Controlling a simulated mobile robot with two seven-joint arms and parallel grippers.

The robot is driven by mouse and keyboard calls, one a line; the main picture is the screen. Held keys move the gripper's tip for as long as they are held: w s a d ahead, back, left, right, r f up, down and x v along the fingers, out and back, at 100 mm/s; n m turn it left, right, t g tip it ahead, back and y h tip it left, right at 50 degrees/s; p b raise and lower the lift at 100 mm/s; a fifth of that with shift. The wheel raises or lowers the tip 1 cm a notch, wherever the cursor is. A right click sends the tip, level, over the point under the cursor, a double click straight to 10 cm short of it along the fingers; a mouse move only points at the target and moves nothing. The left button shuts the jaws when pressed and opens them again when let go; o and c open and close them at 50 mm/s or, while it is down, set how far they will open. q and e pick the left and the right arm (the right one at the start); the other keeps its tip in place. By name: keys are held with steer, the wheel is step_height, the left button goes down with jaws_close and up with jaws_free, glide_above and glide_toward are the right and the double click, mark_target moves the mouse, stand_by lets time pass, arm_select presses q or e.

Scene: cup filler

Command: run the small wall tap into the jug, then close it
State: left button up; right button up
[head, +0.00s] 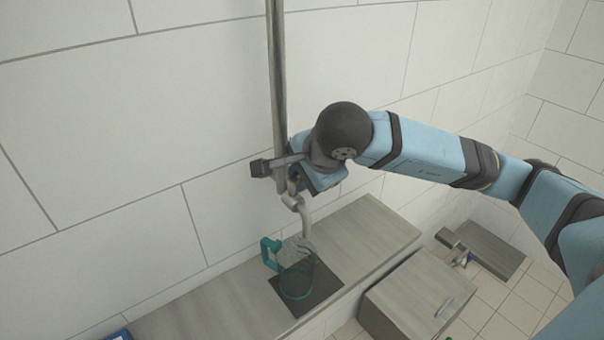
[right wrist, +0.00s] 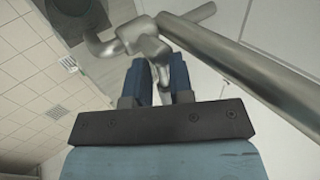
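The clear jug (head: 295,280) with a teal handle (head: 268,252) stands upright on a dark square (head: 325,283) set in the wall ledge. The metal tap (head: 303,212) hangs above it, its spout pointing down over the jug. I cannot tell whether water is running. My right gripper (head: 292,184) is at the tap body, beside the vertical pipe. In the right wrist view its two blue fingers (right wrist: 159,76) stand on either side of a metal part of the tap (right wrist: 150,47). Whether they press on it is unclear. My left gripper is out of view.
The vertical pipe (head: 277,70) runs up the tiled wall close to my right gripper. A grey cabinet (head: 415,295) stands below to the right.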

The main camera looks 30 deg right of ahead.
steer(key=shift+w+f, duration=0.2)
steer(key=shift+f, duration=0.05)
jaws_close()
stand_by(0.4)
